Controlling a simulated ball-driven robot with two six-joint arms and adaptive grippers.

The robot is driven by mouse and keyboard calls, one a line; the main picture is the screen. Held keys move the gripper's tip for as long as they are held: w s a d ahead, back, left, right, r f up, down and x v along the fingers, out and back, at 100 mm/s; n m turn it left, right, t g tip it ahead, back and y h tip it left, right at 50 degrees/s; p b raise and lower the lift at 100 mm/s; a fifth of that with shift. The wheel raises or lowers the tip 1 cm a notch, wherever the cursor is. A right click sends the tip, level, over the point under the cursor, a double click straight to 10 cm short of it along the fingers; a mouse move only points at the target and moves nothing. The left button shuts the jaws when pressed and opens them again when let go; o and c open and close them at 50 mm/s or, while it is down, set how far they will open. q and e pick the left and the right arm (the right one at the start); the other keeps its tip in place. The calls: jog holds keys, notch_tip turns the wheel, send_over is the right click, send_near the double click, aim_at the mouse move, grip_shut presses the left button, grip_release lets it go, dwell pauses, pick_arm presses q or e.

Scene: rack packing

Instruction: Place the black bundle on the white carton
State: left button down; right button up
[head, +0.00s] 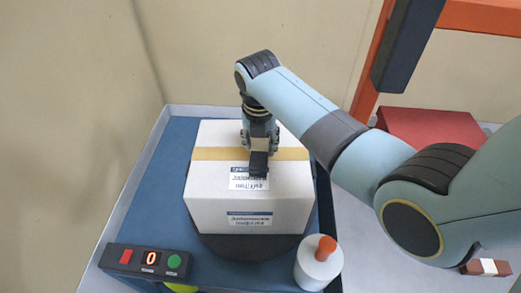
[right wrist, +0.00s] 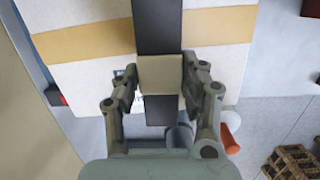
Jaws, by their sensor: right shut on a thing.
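The white carton (head: 207,205) with a tan tape strip and printed labels sits on a dark round platform on the blue surface. It also fills much of the right wrist view (right wrist: 90,73). My right gripper (head: 260,147) points down over the carton's top. It is shut on the black bundle (head: 259,166), a long dark bar with a beige band around its middle, clear in the right wrist view (right wrist: 157,27). The fingers (right wrist: 160,80) grip it at the band. The bundle is over the carton's top; I cannot tell whether it touches. My left gripper is out of view.
A control box (head: 150,262) with a red button, a green button and a display reading 0 stands front left. A white bottle with an orange cap (head: 318,266) stands front right of the carton. A red box (head: 430,126) and an orange frame (head: 371,60) are at right.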

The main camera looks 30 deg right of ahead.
aim_at(260, 146)
jog(key=shift+f, duration=1.55)
jog(key=shift+f, duration=0.15)
jog(key=o, duration=1.3)
jog(key=shift+s, duration=0.1)
jog(key=shift+o, duration=0.2)
jog(key=r, duration=0.4)
jog(key=s+r, duration=0.1)
jog(key=r, duration=0.3)
jog(key=a+r, duration=0.1)
jog(key=r, duration=0.3)
jog(key=shift+s+r+p, duration=0.1)
jog(key=shift+s+p, duration=0.1)
jog(key=shift+p, duration=0.15)
